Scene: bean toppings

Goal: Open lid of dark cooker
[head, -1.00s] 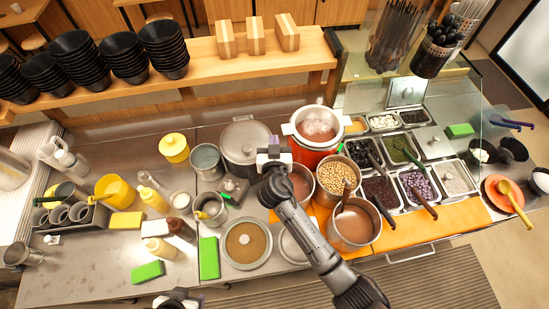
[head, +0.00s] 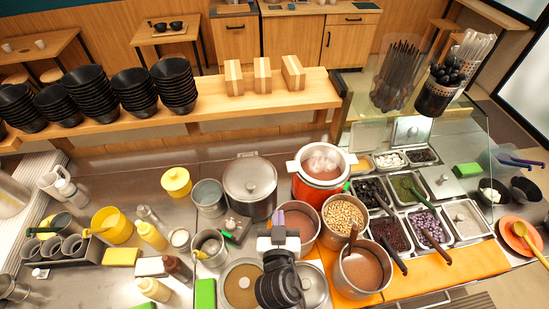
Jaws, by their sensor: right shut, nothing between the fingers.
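The dark cooker (head: 250,205) is a dark grey pot at the middle back of the counter. Its grey metal lid (head: 236,177) with a small knob lies on top, covering the opening. My right gripper (head: 280,218) is in front of the cooker and a little to its right, over the pots near the front. It is shut and empty, apart from the lid. My left gripper is out of view.
An orange-red cooker (head: 318,184) with a white rim stands right of the dark cooker. A grey pot (head: 208,196) stands to its left. A pot of beans (head: 343,217) and topping trays (head: 468,220) are further right. A wooden shelf (head: 215,103) runs behind.

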